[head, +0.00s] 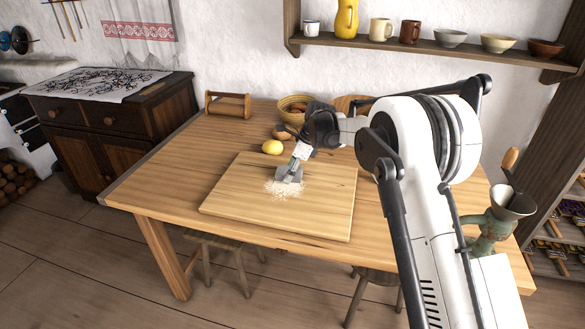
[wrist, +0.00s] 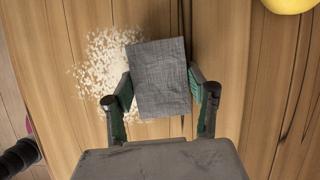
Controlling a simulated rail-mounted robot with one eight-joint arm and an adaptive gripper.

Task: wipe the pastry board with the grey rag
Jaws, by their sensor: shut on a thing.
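The pastry board (head: 320,208) lies flat on the wooden table, and its surface fills much of the wrist view (wrist: 235,60). A pale patch of flour or crumbs (head: 283,188) is spread on it; the wrist view shows the patch (wrist: 100,62) just left of the rag. My gripper (head: 294,165) is over the board, shut on the grey rag (head: 288,174). In the wrist view the rag (wrist: 160,78) sits between the two fingers of my gripper (wrist: 162,92). The rag is down at the patch; whether it touches the board is hard to tell.
A yellow lemon-like thing (head: 272,147) lies just behind the board. A bowl (head: 294,104) and a wooden carrier (head: 228,105) stand at the table's back. A green grinder (head: 495,222) is at the right edge. The table's left end (head: 160,180) is clear.

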